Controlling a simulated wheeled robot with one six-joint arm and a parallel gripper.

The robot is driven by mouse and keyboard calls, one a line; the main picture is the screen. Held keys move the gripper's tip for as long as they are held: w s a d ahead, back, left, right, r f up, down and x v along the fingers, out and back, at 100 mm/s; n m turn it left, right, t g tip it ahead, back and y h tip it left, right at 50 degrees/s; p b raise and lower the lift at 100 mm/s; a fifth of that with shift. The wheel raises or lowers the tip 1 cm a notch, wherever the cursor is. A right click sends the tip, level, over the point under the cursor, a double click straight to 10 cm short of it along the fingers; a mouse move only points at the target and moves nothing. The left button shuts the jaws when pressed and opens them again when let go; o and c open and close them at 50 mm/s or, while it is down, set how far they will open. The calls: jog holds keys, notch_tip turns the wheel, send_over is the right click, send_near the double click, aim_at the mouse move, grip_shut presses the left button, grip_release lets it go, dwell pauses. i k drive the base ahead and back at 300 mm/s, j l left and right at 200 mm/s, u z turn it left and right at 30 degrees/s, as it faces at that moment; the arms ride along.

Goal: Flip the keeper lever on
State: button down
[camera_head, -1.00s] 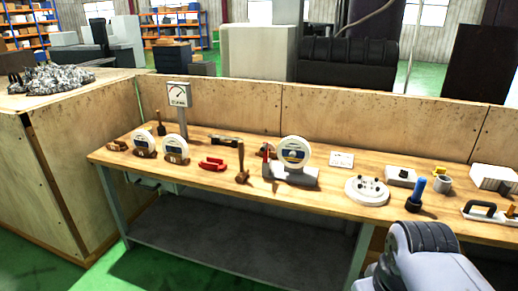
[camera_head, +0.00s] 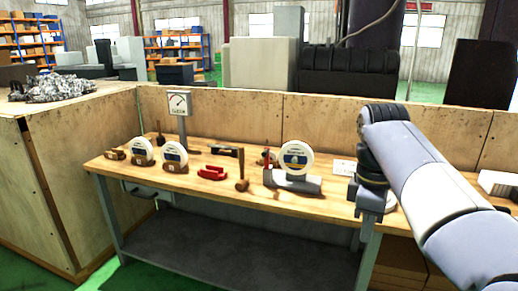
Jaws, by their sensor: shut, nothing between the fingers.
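A grey stand (camera_head: 292,184) sits on the bench with a white wheel (camera_head: 297,158) with a dark label upright on it. A thin red upright piece (camera_head: 267,162) stands at the stand's left end; it looks like the keeper lever, but it is too small to be sure. My gripper (camera_head: 367,232) points down at the bench's front edge, to the right of the stand and apart from it. It is shut and empty. My arm comes in from the lower right and hides part of the bench's right side.
Two more white wheels (camera_head: 142,150) stand at the left, near a gauge on a post (camera_head: 179,104). A red horseshoe-shaped piece (camera_head: 212,173) and a wooden-handled hammer (camera_head: 242,184) lie left of the stand. A wooden back panel (camera_head: 235,112) closes the bench's rear.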

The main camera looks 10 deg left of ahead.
aim_at(267, 159)
jog(key=i+j, duration=0.3)
jog(key=i, duration=0.15)
jog(key=i+j+u, duration=0.15)
jog(key=i, duration=0.25)
jog(key=i+j, duration=0.35)
jog(key=i+j+u, duration=0.1)
jog(key=i, duration=0.45)
jog(key=i+j+u, duration=0.1)
jog(key=i+j, duration=0.2)
jog(key=i, duration=0.15)
